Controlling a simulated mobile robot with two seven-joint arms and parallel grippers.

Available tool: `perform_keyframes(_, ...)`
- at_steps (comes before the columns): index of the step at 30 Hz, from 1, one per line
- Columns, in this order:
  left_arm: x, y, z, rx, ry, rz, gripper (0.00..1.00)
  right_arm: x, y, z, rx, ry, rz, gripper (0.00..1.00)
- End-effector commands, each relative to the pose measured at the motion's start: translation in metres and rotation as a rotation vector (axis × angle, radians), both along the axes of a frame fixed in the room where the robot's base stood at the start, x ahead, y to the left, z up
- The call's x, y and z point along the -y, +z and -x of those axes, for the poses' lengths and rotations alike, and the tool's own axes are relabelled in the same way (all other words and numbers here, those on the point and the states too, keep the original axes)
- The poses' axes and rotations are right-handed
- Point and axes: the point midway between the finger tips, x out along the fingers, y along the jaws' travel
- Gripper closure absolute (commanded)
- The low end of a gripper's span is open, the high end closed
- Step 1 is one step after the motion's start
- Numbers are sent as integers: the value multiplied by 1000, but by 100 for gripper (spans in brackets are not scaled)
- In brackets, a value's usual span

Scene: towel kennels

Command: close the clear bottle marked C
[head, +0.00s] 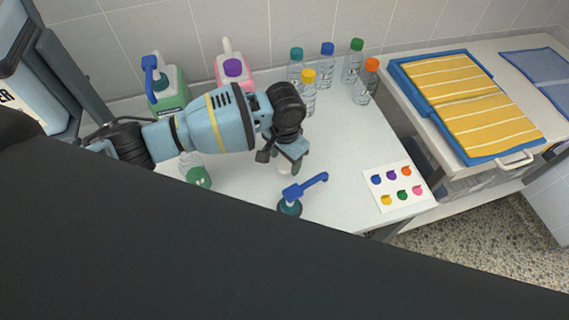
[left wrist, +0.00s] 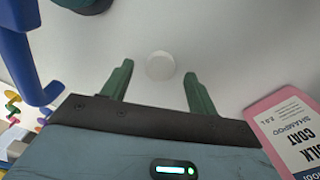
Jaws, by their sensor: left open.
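My left gripper (head: 291,162) points down over the white table, its fingers apart and empty. In the left wrist view its two green fingertips (left wrist: 158,78) stand on either side of a small round white disc, which looks like a cap (left wrist: 160,66), lying flat on the table. The white disc also shows just below the fingers in the head view (head: 284,169). A clear bottle (head: 190,161) with a green part stands at the left, partly hidden by my arm. I cannot read a C on any bottle. My right gripper is not in view.
Clear bottles with coloured caps, among them an orange one (head: 366,86), stand at the back. A blue-headed pump (head: 291,194) stands in front of the gripper. A pink shampoo jug (left wrist: 290,130) and a green jug (head: 170,92) stand behind. A colour card (head: 398,187) lies right.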

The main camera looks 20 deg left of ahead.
Motion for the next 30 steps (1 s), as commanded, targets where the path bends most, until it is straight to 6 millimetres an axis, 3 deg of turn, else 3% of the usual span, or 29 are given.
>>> perform_keyframes(3, 0, -11, 1, -3, -2, -1, 41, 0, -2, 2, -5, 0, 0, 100)
perform_keyframes(14, 0, -11, 0, 0, -2, 0, 41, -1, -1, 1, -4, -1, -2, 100)
perform_keyframes(25, 0, -11, 0, -1, -1, 0, 88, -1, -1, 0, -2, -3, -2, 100)
perform_keyframes(30, 0, -11, 0, -1, -1, 0, 88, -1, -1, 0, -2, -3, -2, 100)
